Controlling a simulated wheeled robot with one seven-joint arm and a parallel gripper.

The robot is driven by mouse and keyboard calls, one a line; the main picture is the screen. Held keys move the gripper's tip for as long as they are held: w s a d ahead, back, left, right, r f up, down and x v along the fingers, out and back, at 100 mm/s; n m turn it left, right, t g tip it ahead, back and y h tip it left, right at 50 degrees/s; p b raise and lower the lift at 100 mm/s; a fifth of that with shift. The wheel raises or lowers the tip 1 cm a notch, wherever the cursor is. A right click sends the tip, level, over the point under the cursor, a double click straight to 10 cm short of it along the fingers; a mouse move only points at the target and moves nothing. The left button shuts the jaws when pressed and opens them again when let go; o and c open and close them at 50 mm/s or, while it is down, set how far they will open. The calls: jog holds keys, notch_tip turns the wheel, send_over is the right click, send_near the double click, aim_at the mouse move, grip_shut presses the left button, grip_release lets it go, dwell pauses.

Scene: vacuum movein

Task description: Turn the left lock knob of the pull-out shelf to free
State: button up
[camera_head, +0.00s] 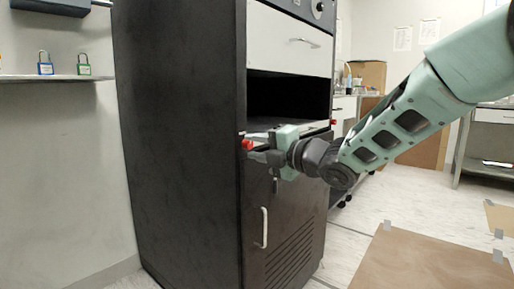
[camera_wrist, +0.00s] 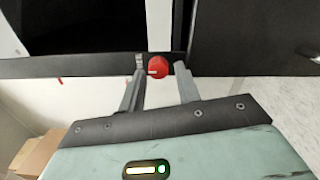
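The left lock knob (camera_head: 247,144) is red and sits at the left end of the pull-out shelf (camera_head: 285,126) on the black cabinet's front. In the wrist view the red knob (camera_wrist: 159,67) shows a pale mark pointing to the left of the picture. My gripper (camera_head: 257,152) is at this knob. In the wrist view my gripper (camera_wrist: 161,68) is open, one finger on each side of the knob. A gap shows at the right finger; the left finger is very near, and I cannot tell whether it touches.
A second red knob (camera_head: 333,122) is at the shelf's right end. The black cabinet (camera_head: 185,140) has a light drawer (camera_head: 288,40) above and a door with a white handle (camera_head: 264,228) below. A wall ledge (camera_head: 50,78) holds padlocks. A brown mat (camera_head: 425,265) lies on the floor.

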jog(key=shift+o, duration=0.6)
jog(key=shift+s+d+r, duration=0.1)
jog(key=shift+s+d, duration=0.05)
jog(key=shift+d, duration=0.1)
jog(key=p+v, duration=0.3)
jog(key=v, duration=1.3)
jog(key=shift+s+d+p, duration=0.3)
